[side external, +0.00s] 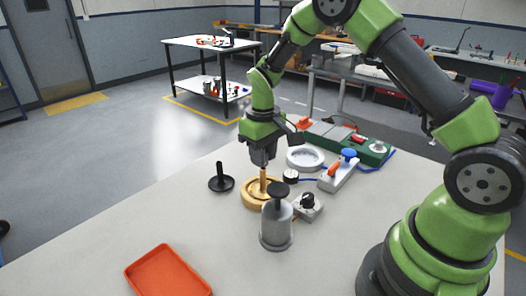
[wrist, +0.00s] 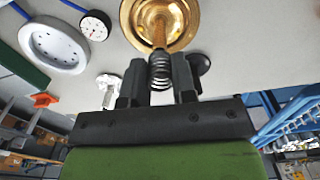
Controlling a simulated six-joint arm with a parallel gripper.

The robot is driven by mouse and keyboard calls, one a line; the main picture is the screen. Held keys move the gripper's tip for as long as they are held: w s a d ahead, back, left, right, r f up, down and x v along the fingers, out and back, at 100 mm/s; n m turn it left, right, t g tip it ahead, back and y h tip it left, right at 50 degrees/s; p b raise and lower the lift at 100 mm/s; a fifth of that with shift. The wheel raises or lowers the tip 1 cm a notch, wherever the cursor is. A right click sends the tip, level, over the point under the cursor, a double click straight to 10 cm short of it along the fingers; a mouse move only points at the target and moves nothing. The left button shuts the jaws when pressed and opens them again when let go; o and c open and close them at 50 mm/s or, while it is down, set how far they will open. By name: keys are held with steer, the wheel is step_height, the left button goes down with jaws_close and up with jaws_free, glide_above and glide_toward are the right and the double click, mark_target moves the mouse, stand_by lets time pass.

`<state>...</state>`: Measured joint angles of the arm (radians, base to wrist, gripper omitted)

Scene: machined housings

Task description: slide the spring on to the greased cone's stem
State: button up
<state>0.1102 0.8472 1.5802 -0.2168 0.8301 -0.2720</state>
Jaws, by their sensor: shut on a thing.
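A brass round part (side external: 256,194) stands on the table, with a stem (side external: 263,178) rising from its middle. The wrist view shows it as a shiny brass bowl shape (wrist: 185,22) with the stem (wrist: 158,38) pointing toward my gripper. My gripper (wrist: 159,82) is shut on a coiled metal spring (wrist: 160,73). The spring lies between the fingers, in line with the stem. The stem's end meets the spring's near coils in the picture; I cannot tell whether it is inside them. In the side view my gripper (side external: 263,163) is just above the stem, and the spring is not distinguishable.
A grey cylinder with a black knob (side external: 276,225) stands close in front of the brass part. A black knobbed disc (side external: 221,183) is left, a white ring (side external: 305,158) and dial gauge (side external: 291,176) behind right. An orange tray (side external: 168,273) lies front left.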

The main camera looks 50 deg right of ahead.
steer(key=shift+f, duration=1.65)
stand_by(3.0)
steer(key=o, duration=1.4)
steer(key=shift+o, duration=0.2)
steer(key=shift+r, duration=4.05)
